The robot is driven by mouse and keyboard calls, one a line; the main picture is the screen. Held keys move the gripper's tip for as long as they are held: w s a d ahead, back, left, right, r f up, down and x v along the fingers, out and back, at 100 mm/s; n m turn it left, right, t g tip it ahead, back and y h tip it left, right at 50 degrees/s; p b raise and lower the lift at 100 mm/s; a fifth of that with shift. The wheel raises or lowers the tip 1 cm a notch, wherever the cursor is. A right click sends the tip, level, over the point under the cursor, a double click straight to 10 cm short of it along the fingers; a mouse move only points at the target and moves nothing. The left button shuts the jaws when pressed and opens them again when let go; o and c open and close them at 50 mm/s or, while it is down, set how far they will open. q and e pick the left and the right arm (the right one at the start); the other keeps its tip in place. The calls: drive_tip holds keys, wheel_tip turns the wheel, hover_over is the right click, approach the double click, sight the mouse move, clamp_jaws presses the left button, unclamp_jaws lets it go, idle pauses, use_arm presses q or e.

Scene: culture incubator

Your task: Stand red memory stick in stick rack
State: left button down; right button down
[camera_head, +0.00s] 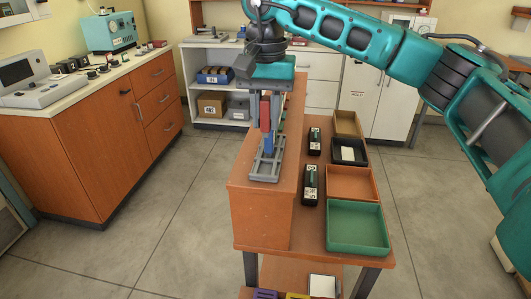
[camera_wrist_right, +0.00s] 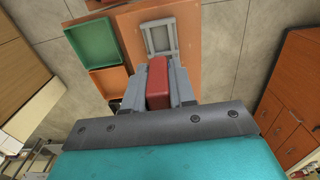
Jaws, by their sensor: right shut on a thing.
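The red memory stick (camera_head: 265,114) is upright between the fingers of my right gripper (camera_head: 266,118), which is shut on it. The grey stick rack (camera_head: 266,167) stands on the raised wooden ledge, below the gripper. A blue piece (camera_head: 268,140) shows directly below the red stick, over the rack's far part; I cannot tell whether the two touch. In the right wrist view the red stick (camera_wrist_right: 158,82) sits between the fingers (camera_wrist_right: 158,88), with the open frame of the rack (camera_wrist_right: 160,38) beyond it. My left gripper is not in view.
Right of the ledge (camera_head: 262,212), a lower wooden top carries a green tray (camera_head: 357,249), an orange tray (camera_head: 352,195), a dark tray holding a white item (camera_head: 348,154), a tan tray (camera_head: 347,123) and two black labelled items (camera_head: 311,186). Open floor lies left of the ledge.

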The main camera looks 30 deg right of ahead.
wheel_tip(320, 180, down, 8)
drive_tip(key=shift+f, duration=0.15)
idle(0.3)
drive_tip(key=shift+f, duration=0.2)
drive_tip(key=c, duration=0.9)
unclamp_jaws()
drive_tip(key=shift+c, duration=0.2)
drive_tip(key=shift+r, duration=0.1)
